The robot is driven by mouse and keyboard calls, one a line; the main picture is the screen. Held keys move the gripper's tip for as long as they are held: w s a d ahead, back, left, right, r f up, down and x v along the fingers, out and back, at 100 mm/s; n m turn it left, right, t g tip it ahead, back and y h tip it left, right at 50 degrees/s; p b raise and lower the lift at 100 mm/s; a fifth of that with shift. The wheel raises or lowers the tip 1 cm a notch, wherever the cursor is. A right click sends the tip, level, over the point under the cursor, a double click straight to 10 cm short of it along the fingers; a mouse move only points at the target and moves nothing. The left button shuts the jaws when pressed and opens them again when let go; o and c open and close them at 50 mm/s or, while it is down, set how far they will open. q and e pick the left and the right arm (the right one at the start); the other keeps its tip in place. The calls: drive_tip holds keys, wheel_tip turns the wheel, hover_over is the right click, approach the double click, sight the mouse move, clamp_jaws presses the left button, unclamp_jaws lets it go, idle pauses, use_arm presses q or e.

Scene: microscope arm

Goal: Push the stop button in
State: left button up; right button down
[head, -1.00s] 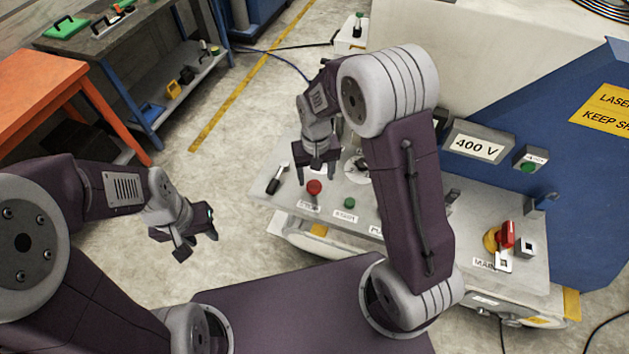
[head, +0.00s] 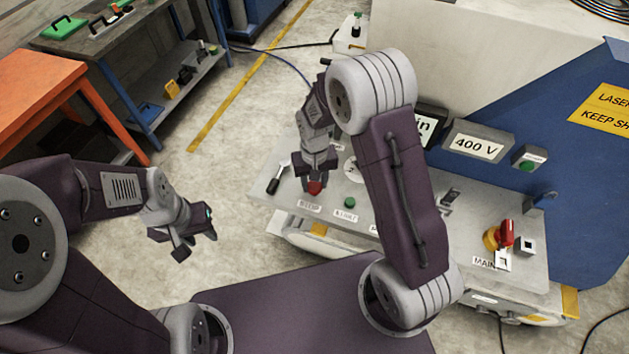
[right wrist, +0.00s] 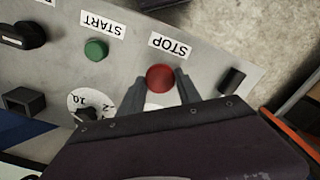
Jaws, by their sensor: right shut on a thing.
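The red stop button (head: 314,187) stands on the grey panel (head: 407,226), near its left end. In the right wrist view the red button (right wrist: 160,77) sits beside the STOP label (right wrist: 170,45). My right gripper (head: 314,184) is over the button, its fingers on either side of it. In the right wrist view the right gripper's fingertips (right wrist: 160,82) flank the button and the jaws are shut on it. How deep the button sits cannot be told. My left gripper (head: 196,232) hangs left of the panel over the floor, and its finger gap is not clear.
A green START button (head: 349,202) is right of the stop button. A black-handled lever (head: 276,181) is close on its left. A red and yellow main switch (head: 503,236) is at the panel's right. An orange table (head: 40,90) stands far left, with open floor between.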

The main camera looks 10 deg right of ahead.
sight(314, 185)
drive_tip(key=shift+f, duration=0.7)
drive_tip(key=c, duration=0.8)
unclamp_jaws()
drive_tip(key=shift+c, duration=0.2)
drive_tip(key=shift+w, duration=0.1)
wheel_tip(314, 185, up, 9)
drive_tip(key=shift+r, duration=0.1)
